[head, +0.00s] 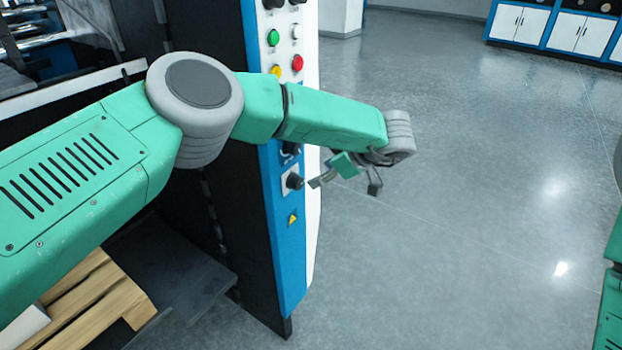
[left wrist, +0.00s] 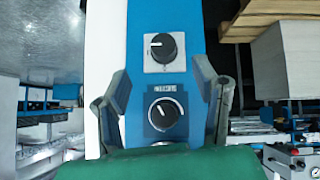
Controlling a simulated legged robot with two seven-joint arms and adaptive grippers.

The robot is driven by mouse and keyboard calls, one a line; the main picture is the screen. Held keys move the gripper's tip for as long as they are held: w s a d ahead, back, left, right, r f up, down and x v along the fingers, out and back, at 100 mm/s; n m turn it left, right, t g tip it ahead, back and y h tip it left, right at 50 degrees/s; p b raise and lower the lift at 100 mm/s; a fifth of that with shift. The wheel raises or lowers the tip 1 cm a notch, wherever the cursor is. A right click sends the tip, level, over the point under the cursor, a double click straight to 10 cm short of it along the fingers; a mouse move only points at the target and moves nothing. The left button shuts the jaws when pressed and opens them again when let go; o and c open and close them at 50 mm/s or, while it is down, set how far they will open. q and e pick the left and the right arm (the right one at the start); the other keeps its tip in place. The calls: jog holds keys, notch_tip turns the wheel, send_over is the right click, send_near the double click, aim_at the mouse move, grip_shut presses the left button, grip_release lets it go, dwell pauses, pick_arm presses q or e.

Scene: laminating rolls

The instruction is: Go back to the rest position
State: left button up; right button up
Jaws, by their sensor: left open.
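My left gripper (head: 345,184) is open and empty in the head view, at the end of my green arm. It is close in front of the machine's blue control panel (head: 289,240), beside a black knob (head: 293,181). In the left wrist view the gripper's two fingers (left wrist: 163,100) stand apart, with a lower black knob (left wrist: 163,113) showing between them. An upper knob (left wrist: 160,47) on a white plate shows above it. Whether a finger touches the panel, I cannot tell. At the right edge of the head view is a part of my other green arm; its gripper is out of view.
The panel also has a green button (head: 273,38), a red button (head: 297,63) and a yellow one. A wooden pallet (head: 100,305) lies low at the left beside the dark machine side. The grey floor (head: 470,200) to the right is clear. White-and-blue cabinets (head: 580,35) stand far back.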

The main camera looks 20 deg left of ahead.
pick_arm(q)
jog(key=shift+v, duration=1.15)
jog(key=shift+f, duration=0.1)
jog(key=s+a+f+m+t+h+b, duration=0.1)
jog(key=s+a+f+m+t+h, duration=0.15)
jog(key=s+f+m, duration=0.65)
jog(key=s+a+f+m+t+h+b, duration=0.1)
jog(key=s+f+m+t+h, duration=0.25)
jog(key=f, duration=0.85)
jog(key=s+a+f+m+g, duration=0.1)
jog(key=s+a+g, duration=0.2)
jog(key=s, duration=0.7)
jog(key=s+a+f+m+g+h+b, duration=0.1)
jog(key=s+a+g, duration=0.2)
jog(key=s, duration=0.8)
jog(key=s+a+f+m+g+h, duration=0.1)
jog(key=s+a+f+g, duration=0.1)
jog(key=s+a, duration=0.5)
jog(key=s+g, duration=0.1)
jog(key=s, duration=0.2)
jog(key=shift+s, duration=0.2)
